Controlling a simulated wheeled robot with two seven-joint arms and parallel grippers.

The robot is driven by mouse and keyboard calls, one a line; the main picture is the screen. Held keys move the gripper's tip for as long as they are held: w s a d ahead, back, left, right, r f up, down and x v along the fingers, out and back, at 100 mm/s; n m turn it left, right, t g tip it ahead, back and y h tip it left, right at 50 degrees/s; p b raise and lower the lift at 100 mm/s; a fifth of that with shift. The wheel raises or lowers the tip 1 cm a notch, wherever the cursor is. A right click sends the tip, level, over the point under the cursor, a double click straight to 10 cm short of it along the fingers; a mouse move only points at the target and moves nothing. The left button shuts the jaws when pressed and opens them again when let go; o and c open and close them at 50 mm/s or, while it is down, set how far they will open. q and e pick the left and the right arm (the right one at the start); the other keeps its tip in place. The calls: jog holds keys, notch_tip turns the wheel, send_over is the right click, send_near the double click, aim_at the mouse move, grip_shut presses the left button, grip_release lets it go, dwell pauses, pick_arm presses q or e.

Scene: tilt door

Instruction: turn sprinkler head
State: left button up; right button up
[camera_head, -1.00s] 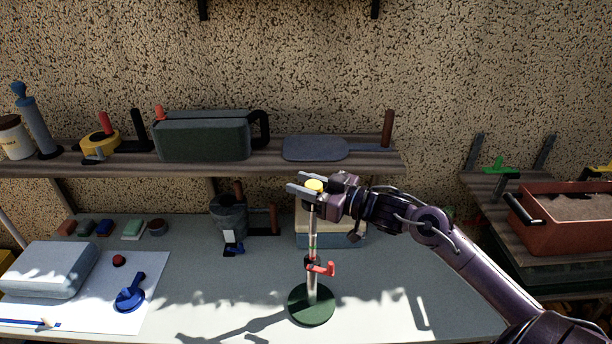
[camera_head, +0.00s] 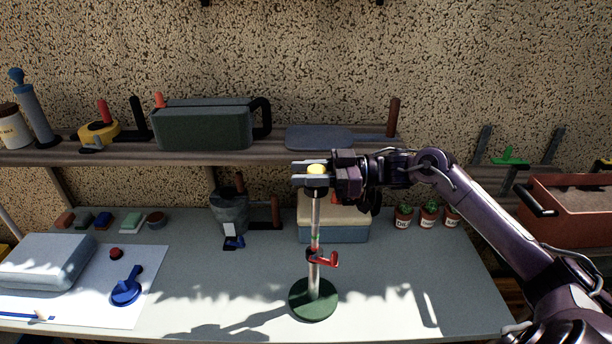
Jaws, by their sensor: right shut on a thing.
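The sprinkler (camera_head: 315,225) stands upright on the table, with a round green base (camera_head: 312,300), a thin grey pole and a red tap handle (camera_head: 325,258) partway up. Its yellow-topped head (camera_head: 317,169) is at the top of the pole. My right gripper (camera_head: 312,174) reaches in from the right at head height, its two fingers pointing left. It is shut on the sprinkler head, whose yellow top shows between the fingers. The fingers partly hide the head's sides. My left gripper is not in view.
A shelf (camera_head: 200,157) behind holds a dark green watering can (camera_head: 203,126) and other tools. A cream and blue box (camera_head: 333,230) stands behind the pole. Small cactus pots (camera_head: 428,214) are at the back right. A white sheet with a blue part (camera_head: 126,288) lies left. The table's front right is clear.

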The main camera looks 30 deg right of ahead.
dwell(0.3)
jog(key=o, duration=1)
jog(key=shift+c, duration=0.2)
jog(key=shift+s+d+f+b, duration=0.25)
jog(key=shift+d+b, duration=0.1)
jog(key=shift+d, duration=0.1)
jog(key=b+v, duration=0.3)
jog(key=v, duration=0.3)
jog(key=shift+s+d+r, duration=0.15)
jog(key=shift+d+r, duration=0.1)
jog(key=shift+d, duration=0.1)
